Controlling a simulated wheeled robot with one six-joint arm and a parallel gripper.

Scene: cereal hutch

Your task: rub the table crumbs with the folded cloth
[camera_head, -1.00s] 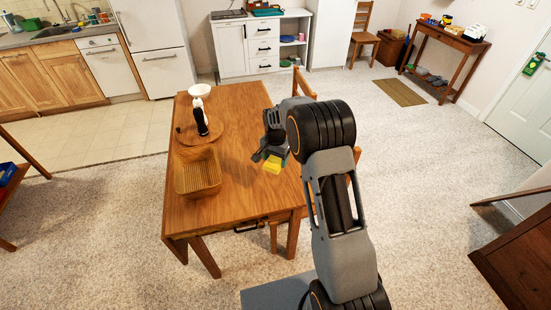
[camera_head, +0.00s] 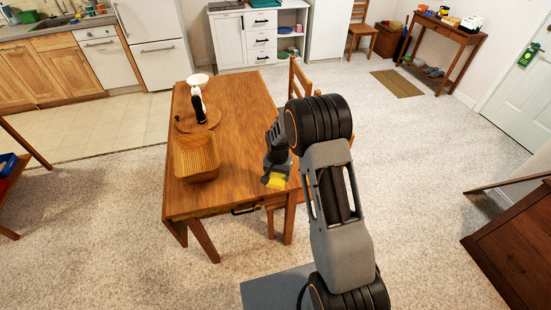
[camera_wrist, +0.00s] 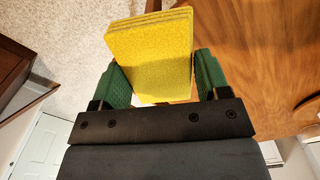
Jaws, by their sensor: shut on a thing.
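The folded cloth (camera_wrist: 150,55) is yellow and layered, and my gripper (camera_wrist: 152,80) is shut on it between green finger pads in the wrist view. In the head view the cloth (camera_head: 275,181) shows below my gripper (camera_head: 272,172), over or at the near right edge of the wooden table (camera_head: 240,110). I cannot tell whether the cloth touches the tabletop. I cannot make out any crumbs on the table in either view.
A wooden basket (camera_head: 196,158) stands on the table's left side. Behind it, a round board (camera_head: 187,123) bears a black-and-white bottle (camera_head: 198,104), with a white bowl (camera_head: 197,80) at the back. A chair (camera_head: 298,80) stands at the right side. The table's middle is clear.

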